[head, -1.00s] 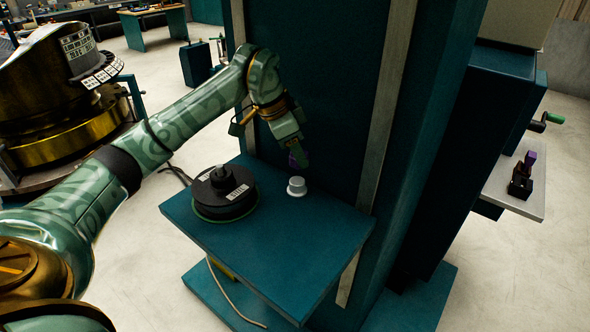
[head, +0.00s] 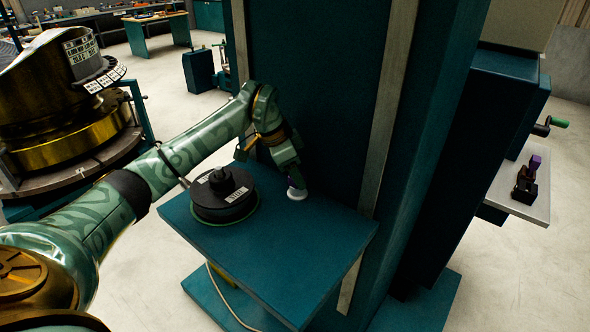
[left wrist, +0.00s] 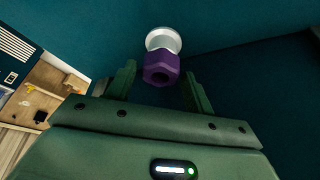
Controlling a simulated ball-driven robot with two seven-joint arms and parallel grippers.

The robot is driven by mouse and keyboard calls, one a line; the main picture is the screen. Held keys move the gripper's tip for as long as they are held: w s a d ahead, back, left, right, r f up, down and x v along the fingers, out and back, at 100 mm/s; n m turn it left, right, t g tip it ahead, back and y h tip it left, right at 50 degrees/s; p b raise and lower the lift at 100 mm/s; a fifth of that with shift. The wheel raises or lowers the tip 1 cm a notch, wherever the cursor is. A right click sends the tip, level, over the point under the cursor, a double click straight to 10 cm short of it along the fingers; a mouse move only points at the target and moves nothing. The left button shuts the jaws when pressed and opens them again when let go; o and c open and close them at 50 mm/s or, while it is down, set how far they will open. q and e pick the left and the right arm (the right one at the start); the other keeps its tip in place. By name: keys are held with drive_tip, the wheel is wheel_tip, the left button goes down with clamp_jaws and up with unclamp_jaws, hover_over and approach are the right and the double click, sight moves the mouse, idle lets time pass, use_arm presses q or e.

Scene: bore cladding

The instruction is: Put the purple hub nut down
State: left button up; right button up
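The purple hub nut (left wrist: 160,70) is six-sided and sits at the end of a round white stub (left wrist: 163,39) in the left wrist view. The nut shows as a small purple patch (head: 291,183) in the head view, just above the white stub (head: 297,194) on the teal shelf. My left gripper (head: 294,182) points down at it. In the left wrist view its two fingers (left wrist: 160,85) stand either side of the nut, with a narrow gap on each side, so it is open. The nut's contact with the stub is partly hidden. My right gripper is out of view.
A black spool-like disc (head: 222,195) stands left of the stub on the teal shelf (head: 290,250). A tall teal column (head: 320,100) rises behind. The shelf's front and right are clear. A grey side shelf (head: 515,195) holds a dark block with a purple top (head: 533,164).

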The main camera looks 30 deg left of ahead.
use_arm(q)
drive_tip(key=shift+o, duration=0.5)
drive_tip(key=shift+r, duration=0.1)
drive_tip(key=shift+a+r, duration=0.1)
drive_tip(key=shift+r, duration=0.3)
drive_tip(key=p+v, duration=0.2)
drive_tip(key=v, duration=0.9)
drive_tip(key=shift+s, duration=0.2)
